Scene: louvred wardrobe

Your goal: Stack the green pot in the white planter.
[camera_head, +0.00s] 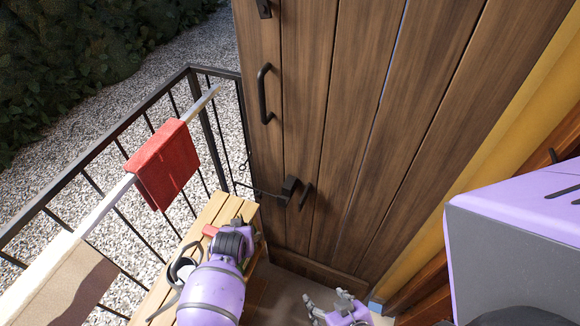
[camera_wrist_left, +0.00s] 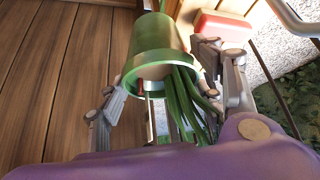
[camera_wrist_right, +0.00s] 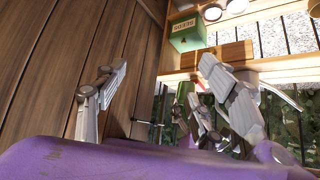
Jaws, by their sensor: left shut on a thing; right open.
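The green pot (camera_wrist_left: 160,52) is between the fingers of my left gripper (camera_wrist_left: 165,95) in the left wrist view. It is tilted, with its rim towards the camera and green strands beside the rim. In the head view my left gripper (camera_head: 230,240) is over the wooden bench and hides the pot. My right gripper (camera_head: 338,308) is low in the head view, apart from the bench; its spread, empty fingers show in the right wrist view (camera_wrist_right: 165,92). Two white round vessels (camera_wrist_right: 212,12) stand at the top of the right wrist view; I cannot tell whether one is the white planter.
The slatted wooden bench (camera_head: 206,218) stands by the black railing (camera_head: 187,110), with a red object (camera_head: 210,230) on it. A green seed box (camera_wrist_right: 187,33) is near the white vessels. A red cloth (camera_head: 163,165) hangs on a rail. The plank door (camera_head: 340,110) is ahead.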

